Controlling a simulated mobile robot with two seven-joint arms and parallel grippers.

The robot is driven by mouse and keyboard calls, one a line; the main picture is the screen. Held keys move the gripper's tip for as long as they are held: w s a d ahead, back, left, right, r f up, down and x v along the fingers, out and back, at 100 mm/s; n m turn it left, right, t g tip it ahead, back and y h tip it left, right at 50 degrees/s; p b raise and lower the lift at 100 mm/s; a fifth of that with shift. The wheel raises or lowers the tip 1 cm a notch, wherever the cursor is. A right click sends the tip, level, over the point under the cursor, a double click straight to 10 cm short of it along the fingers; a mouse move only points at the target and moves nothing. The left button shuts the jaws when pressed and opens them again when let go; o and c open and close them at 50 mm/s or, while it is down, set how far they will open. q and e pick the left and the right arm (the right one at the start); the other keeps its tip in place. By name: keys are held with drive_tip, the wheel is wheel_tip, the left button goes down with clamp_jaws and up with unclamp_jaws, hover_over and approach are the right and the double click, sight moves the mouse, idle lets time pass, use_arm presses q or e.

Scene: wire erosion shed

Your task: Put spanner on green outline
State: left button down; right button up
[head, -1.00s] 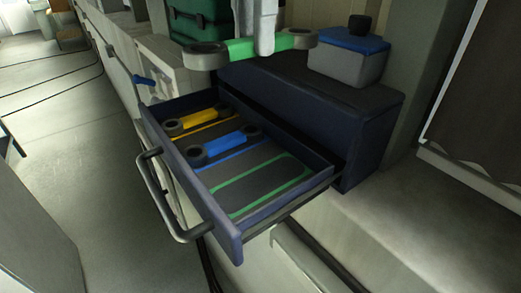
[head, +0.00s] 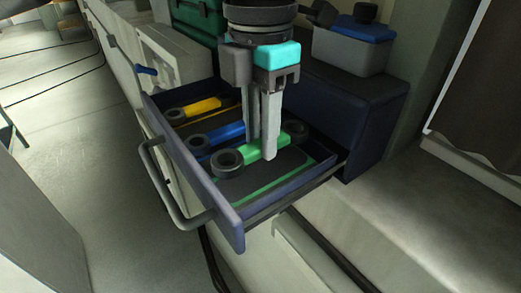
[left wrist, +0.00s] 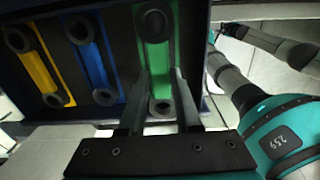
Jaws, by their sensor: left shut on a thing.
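The green spanner (head: 250,153) has a green handle and dark ring ends. My left gripper (head: 260,152) points down into the open drawer and is shut on its handle. The spanner is over the drawer floor, at the green outline (head: 283,178), whose near side shows beside it. I cannot tell whether the spanner touches the floor. In the left wrist view the spanner (left wrist: 156,55) runs lengthwise between the fingers (left wrist: 160,75), and its ring ends are visible. My right gripper is not in view.
The drawer (head: 228,222) also holds a yellow spanner (head: 204,106) and a blue spanner (head: 230,130), each on its own strip. The blue one lies close beside the green. A blue-lidded grey box (head: 350,48) stands on the cabinet (head: 380,95) behind.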

use_arm(q)
drive_tip(key=shift+f, duration=1.9)
drive_tip(key=shift+f, duration=0.1)
drive_tip(key=shift+f, duration=0.1)
drive_tip(key=c, duration=0.6)
unclamp_jaws()
wheel_tip(320, 180, up, 12)
drive_tip(key=shift+r, duration=0.2)
